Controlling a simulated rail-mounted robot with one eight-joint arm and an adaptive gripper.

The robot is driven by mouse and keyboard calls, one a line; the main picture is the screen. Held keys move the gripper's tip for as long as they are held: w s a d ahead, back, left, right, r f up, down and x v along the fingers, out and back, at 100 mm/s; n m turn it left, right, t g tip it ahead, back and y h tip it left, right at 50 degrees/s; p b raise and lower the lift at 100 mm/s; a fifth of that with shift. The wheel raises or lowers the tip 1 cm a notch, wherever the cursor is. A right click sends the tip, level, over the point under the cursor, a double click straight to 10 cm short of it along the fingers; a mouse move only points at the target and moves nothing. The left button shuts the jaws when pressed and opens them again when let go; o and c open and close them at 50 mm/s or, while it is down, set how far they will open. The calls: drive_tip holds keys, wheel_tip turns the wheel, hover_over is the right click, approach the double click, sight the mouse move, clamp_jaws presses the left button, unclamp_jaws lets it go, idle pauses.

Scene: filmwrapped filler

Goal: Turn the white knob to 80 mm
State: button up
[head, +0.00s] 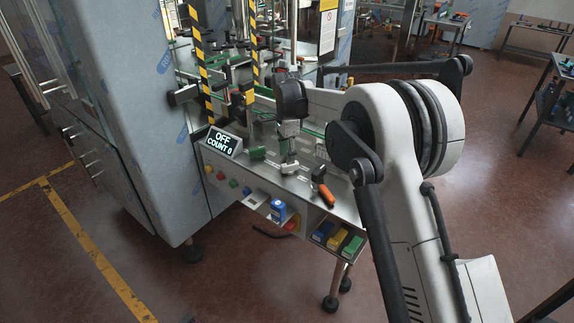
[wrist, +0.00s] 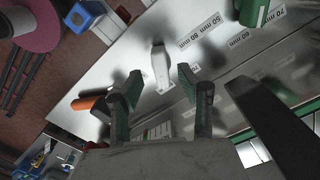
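The white knob (wrist: 160,66) is an elongated, pale piece on the metal panel, in the upper middle of the wrist view. Printed mm labels (wrist: 200,30) lie to its right; one reads 80 mm. I cannot tell which label the knob points to. My gripper (wrist: 160,82) is open, with its two green-padded fingers apart on either side of the knob in the picture. No contact with the knob shows. In the head view my gripper (head: 289,163) is low over the machine's front panel and the knob cannot be made out there.
A green knob (wrist: 260,10) with more mm labels is at the upper right of the wrist view. A display (head: 222,142) reads OFF, COUNT 0. Striped posts (head: 250,96) stand behind.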

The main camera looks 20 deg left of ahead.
sight(290, 167)
drive_tip(key=shift+f, duration=2.6)
drive_tip(key=shift+c, duration=0.4)
clamp_jaws()
